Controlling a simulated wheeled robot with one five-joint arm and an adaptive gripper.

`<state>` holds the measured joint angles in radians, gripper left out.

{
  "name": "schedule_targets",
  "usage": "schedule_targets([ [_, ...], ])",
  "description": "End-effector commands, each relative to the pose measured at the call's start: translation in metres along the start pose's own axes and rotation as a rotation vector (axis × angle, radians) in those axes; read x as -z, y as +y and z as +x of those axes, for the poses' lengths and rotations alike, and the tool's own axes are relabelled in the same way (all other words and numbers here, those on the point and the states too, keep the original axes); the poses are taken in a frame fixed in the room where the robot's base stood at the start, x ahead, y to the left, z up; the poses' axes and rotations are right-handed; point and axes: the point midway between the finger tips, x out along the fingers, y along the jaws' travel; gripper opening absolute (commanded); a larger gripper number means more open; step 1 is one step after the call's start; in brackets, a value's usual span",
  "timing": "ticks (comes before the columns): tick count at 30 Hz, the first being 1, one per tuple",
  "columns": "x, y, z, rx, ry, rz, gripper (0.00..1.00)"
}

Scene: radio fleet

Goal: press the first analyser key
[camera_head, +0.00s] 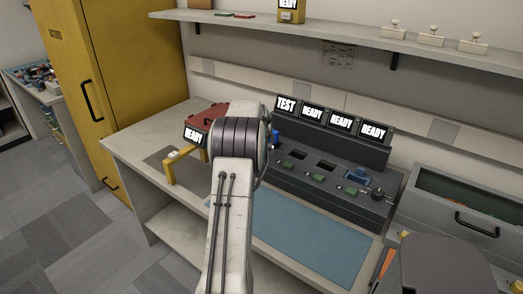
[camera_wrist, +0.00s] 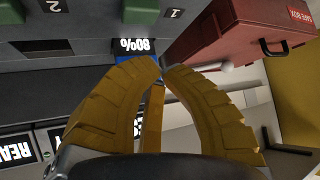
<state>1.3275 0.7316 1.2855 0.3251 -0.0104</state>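The analyser (camera_head: 330,150) is a dark console on the bench, with a row of displays, bays and green keys. Its leftmost display (camera_head: 286,103) reads TEST; the others read READY. In the wrist view the first key (camera_wrist: 141,11) is dark green, beside the label 1, at the top edge. A blue device showing 80% (camera_wrist: 136,45) sits in the bay behind my fingers. My gripper (camera_wrist: 161,66) has its yellow fingertips together with nothing seen between them, appearing just short of that bay and key. In the head view my arm hides the gripper and first key.
A red safe box (camera_wrist: 238,30) stands close beside the fingers. A yellow frame (camera_head: 178,162) stands left of my arm. A blue mat (camera_head: 310,243) lies before the analyser, and a grey drawer unit (camera_head: 468,205) stands right. A shelf (camera_head: 350,32) runs above.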

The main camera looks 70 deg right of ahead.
Motion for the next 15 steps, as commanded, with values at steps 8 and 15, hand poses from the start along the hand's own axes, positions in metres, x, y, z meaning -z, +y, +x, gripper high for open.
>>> schedule_targets([
  [8, 0.017, 0.0, -0.016, 0.0, 0.001, 0.0, 0.0],
  [15, 0.017, 0.0, -0.017, 0.0, 0.0, 0.0, 0.0],
])
